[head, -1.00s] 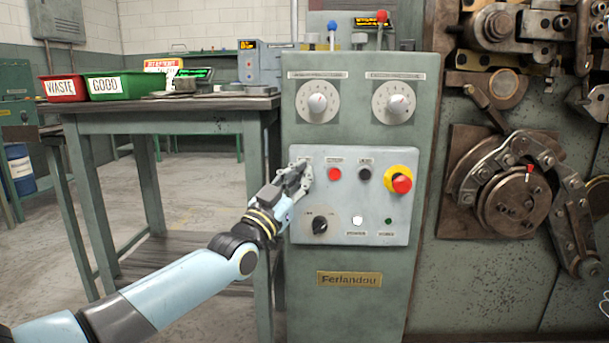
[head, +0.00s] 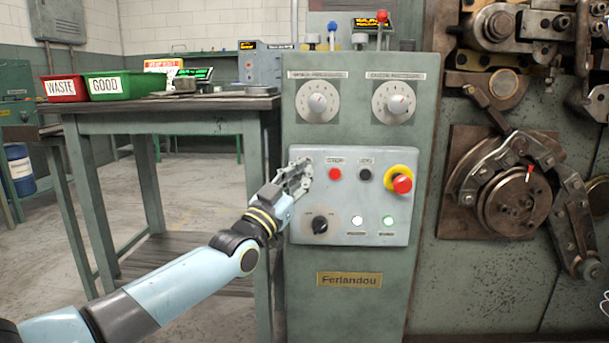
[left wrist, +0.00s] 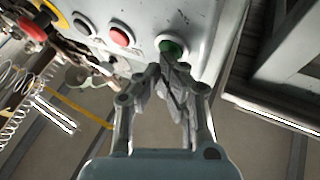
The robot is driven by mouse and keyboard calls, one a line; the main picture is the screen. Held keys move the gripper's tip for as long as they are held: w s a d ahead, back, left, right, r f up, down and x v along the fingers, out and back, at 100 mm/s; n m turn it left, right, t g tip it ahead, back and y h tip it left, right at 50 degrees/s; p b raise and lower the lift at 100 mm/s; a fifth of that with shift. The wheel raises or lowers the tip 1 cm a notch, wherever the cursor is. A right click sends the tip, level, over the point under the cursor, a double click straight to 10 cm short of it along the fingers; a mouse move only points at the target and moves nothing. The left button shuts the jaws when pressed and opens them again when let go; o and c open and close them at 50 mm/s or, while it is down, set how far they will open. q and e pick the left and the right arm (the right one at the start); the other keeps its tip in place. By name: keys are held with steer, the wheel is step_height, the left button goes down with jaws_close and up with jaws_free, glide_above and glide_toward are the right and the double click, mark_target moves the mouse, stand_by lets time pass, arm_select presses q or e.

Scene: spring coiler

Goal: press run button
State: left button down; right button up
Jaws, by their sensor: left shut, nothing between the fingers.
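The green button (left wrist: 172,47) is on the sloped control panel (head: 375,228), at the tips of my left gripper (left wrist: 166,62) in the left wrist view. The fingertips are at its edge; I cannot tell whether it is pressed in. In the head view my left gripper (head: 304,168) is at the panel's upper left, shut and empty, and hides the green button. To its right are a red button (head: 335,174), a black button (head: 365,174) and a red emergency stop on a yellow ring (head: 401,183). My right gripper is not in view.
A black selector knob (head: 320,224), a lit white lamp (head: 357,222) and a lit green lamp (head: 389,221) are lower on the panel. Two dials (head: 318,103) are above. The coiler mechanism (head: 515,200) stands right. A bench (head: 160,105) with red and green bins stands left.

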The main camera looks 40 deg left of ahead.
arm_select(q)
steer(key=shift+s+d+p, duration=0.45)
steer(key=shift+s+p, duration=0.1)
steer(key=shift+s, duration=0.1)
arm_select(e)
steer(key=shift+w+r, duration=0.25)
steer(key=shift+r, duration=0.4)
arm_select(q)
steer(key=s+d+p, duration=0.1)
steer(key=s+p, duration=0.1)
steer(key=s, duration=0.1)
steer(key=s+d+p, duration=0.1)
steer(key=shift+s+d, duration=0.15)
steer(key=shift+d, duration=0.15)
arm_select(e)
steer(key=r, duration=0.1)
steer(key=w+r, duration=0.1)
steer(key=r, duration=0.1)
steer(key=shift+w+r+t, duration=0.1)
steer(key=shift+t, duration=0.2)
